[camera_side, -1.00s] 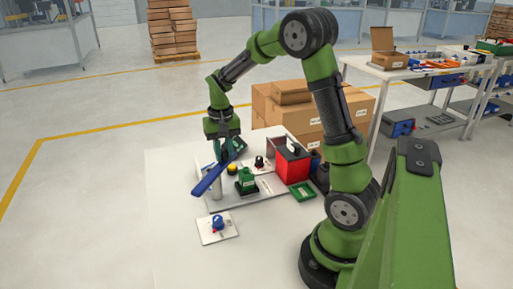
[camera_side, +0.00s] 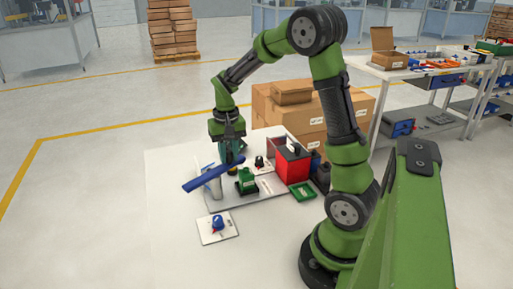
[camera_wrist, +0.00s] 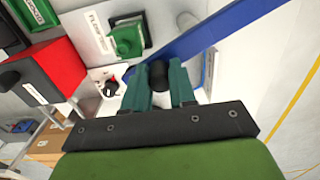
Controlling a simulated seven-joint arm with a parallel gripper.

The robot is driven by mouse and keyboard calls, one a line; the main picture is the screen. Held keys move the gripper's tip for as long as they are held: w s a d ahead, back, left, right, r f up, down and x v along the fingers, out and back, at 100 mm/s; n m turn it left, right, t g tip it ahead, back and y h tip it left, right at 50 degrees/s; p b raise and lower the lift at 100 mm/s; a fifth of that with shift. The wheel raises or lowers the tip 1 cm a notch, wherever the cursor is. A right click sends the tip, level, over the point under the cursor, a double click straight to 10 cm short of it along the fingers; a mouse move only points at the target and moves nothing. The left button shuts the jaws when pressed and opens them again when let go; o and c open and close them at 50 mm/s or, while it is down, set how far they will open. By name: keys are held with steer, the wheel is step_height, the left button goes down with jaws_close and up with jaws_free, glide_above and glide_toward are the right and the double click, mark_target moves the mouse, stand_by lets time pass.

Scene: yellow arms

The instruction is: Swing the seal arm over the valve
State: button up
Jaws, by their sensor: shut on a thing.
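The seal arm is a long blue bar (camera_side: 207,176), reaching over a pale upright post (camera_side: 213,187) at the left of the grey board. It also crosses the upper wrist view (camera_wrist: 220,32). My gripper (camera_side: 231,158) is at the bar's far right end. In the wrist view my gripper (camera_wrist: 160,80) has its green fingers shut on a black knob (camera_wrist: 159,74) at that end. A green block (camera_side: 246,183) stands on the board, right of the bar and apart from it; it also shows in the wrist view (camera_wrist: 127,40). I cannot tell which piece is the valve.
A red box (camera_side: 292,165) and a green tray (camera_side: 301,191) stand at the board's right. A white card with a blue and red piece (camera_side: 218,223) lies in front. Cardboard boxes (camera_side: 300,108) stand behind. The table's left side is clear.

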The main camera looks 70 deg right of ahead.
steer(key=shift+s+a, duration=0.1)
steer(key=shift+s, duration=0.3)
steer(key=shift+s+a, duration=0.45)
steer(key=shift+s, duration=0.1)
steer(key=shift+s+a, duration=0.1)
steer(key=shift+s, duration=0.1)
steer(key=o, duration=0.6)
steer(key=shift+w+r, duration=0.1)
steer(key=shift+r, duration=3.65)
